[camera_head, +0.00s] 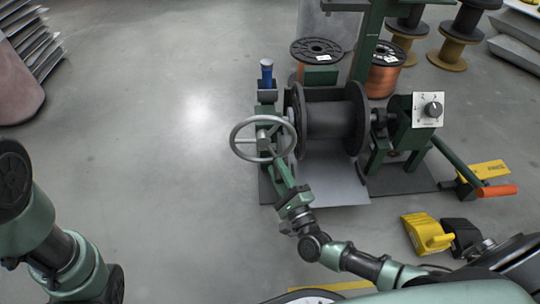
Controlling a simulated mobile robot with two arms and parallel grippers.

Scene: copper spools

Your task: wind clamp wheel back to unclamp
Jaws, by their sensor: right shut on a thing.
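The clamp wheel (238,150) is a grey spoked handwheel on the left side of the green winding stand. My right gripper (275,160) reaches up from below and is shut on the wheel, at its lower right part; the exact contact is small and partly hidden by the gripper. A dark empty-looking spool (331,119) sits in the stand just right of the wheel, between it and the green drive support (400,135). My left arm shows at the lower left, but its gripper is out of the picture.
A control box with a black knob (433,110) is at the right. Copper spools (385,80) stand behind.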

